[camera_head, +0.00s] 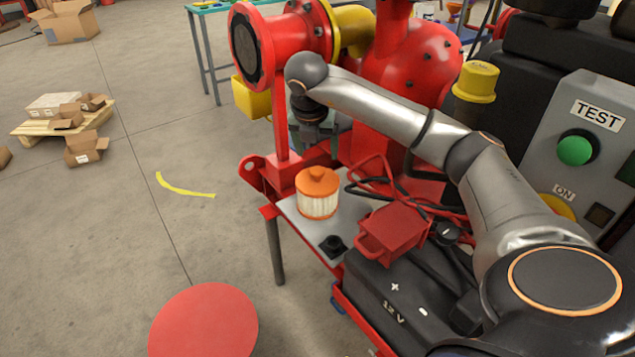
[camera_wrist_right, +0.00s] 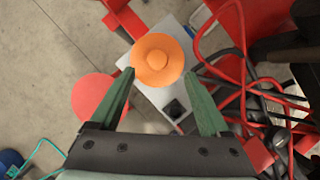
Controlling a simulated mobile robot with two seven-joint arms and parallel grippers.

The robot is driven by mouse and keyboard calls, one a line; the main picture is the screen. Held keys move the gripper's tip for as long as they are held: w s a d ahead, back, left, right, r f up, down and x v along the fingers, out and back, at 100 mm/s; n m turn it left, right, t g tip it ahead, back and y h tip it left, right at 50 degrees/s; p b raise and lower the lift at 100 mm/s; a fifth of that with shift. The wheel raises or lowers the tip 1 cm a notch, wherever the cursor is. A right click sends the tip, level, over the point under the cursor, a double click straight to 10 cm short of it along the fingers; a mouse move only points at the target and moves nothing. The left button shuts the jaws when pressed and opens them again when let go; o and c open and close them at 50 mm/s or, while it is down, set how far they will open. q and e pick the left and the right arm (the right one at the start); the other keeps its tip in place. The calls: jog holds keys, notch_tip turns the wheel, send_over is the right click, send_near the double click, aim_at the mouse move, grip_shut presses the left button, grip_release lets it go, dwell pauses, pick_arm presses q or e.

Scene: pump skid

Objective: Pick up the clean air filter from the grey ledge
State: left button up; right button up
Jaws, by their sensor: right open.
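The clean air filter (camera_head: 317,194) has an orange cap with a knob and a white pleated body. It stands upright on the grey ledge (camera_head: 300,226), near its far end. In the right wrist view the filter's round orange cap (camera_wrist_right: 157,60) lies just beyond and between the fingertips. My right gripper (camera_head: 314,150) points down behind and above the filter, partly hidden by its own wrist. Its green fingers (camera_wrist_right: 159,75) are spread with nothing between them, and I see no contact with the filter. My left gripper is in neither view.
A black socket (camera_head: 333,246) sits on the ledge in front of the filter. Red and black cables (camera_head: 375,180), a red box (camera_head: 392,230) and a battery (camera_head: 390,295) lie to the right. Red pump pipework (camera_head: 284,90) rises behind. Open floor lies left.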

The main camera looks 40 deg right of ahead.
aim_at(317, 170)
jog(key=x, duration=0.7)
jog(key=shift+a+f+b, duration=0.15)
jog(key=shift+f+b, duration=0.2)
jog(key=shift+f, duration=0.05)
grip_shut()
jog(key=shift+w+r, duration=0.1)
dwell(1.0)
